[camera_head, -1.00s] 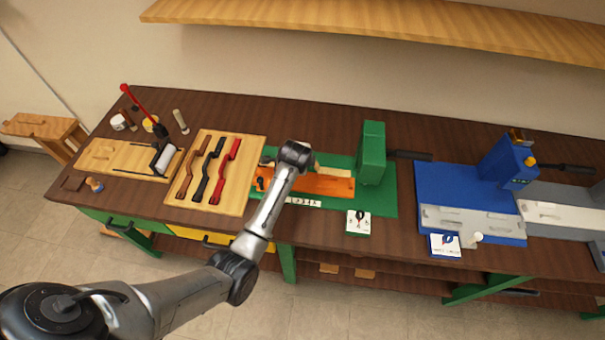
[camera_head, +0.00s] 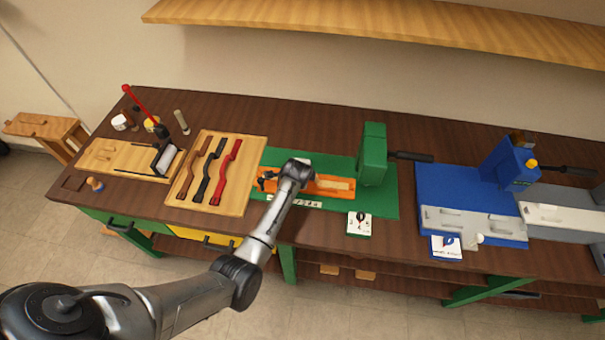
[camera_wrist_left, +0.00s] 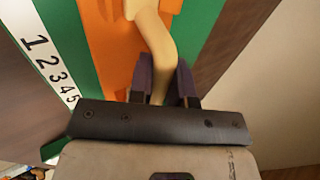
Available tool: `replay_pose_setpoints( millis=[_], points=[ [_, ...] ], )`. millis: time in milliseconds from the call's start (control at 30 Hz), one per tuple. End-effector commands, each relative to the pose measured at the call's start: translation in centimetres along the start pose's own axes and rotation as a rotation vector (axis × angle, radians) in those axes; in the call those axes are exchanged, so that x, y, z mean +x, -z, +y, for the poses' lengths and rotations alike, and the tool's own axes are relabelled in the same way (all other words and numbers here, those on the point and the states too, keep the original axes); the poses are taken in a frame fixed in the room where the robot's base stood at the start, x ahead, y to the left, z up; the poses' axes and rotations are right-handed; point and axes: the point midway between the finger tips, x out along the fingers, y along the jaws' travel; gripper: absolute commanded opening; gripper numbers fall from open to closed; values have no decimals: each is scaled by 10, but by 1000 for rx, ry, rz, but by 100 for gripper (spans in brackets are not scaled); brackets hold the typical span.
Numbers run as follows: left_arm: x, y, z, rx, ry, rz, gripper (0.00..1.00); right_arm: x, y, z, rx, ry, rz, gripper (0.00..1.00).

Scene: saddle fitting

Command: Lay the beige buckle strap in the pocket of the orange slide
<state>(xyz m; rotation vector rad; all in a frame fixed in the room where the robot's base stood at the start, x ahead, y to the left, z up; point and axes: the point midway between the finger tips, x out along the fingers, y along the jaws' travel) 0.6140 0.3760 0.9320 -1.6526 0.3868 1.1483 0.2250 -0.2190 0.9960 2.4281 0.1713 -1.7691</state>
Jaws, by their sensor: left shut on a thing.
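The beige buckle strap (camera_wrist_left: 157,40) is in the left wrist view, over the orange slide (camera_wrist_left: 100,40), with its curved near part between my fingers. My left gripper (camera_wrist_left: 163,85) is shut on it, near the slide's edge. In the head view, the orange slide (camera_head: 318,190) lies on the green base, and a pale strip (camera_head: 335,184) shows along its right part. My left wrist hides the slide's middle and most of the gripper there. I cannot tell whether the strap touches the pocket floor. My right gripper is not in view.
A green press block (camera_head: 372,155) with a dark handle stands at the slide's right end. A wooden board (camera_head: 240,205) with brown, black and red straps lies to the left. A blue fixture (camera_head: 450,190) stands to the right. A numbered white strip (camera_wrist_left: 45,65) borders the slide.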

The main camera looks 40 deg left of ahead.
Motion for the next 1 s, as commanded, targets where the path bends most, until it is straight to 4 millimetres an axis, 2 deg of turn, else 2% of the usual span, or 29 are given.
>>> replay_pose_setpoints(
  millis=[100,133,400,767,1000],
  points=[
    [2,0,1,1,0,0,0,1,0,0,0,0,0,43],
    [2,0,2,0,0,0,19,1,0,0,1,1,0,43],
    [2,0,1,0,0,0,44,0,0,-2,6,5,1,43],
    [-5,0,0,0,0,0,44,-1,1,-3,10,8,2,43],
    [-40,0,-1,1,2,0,44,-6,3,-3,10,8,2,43]
  ],
)
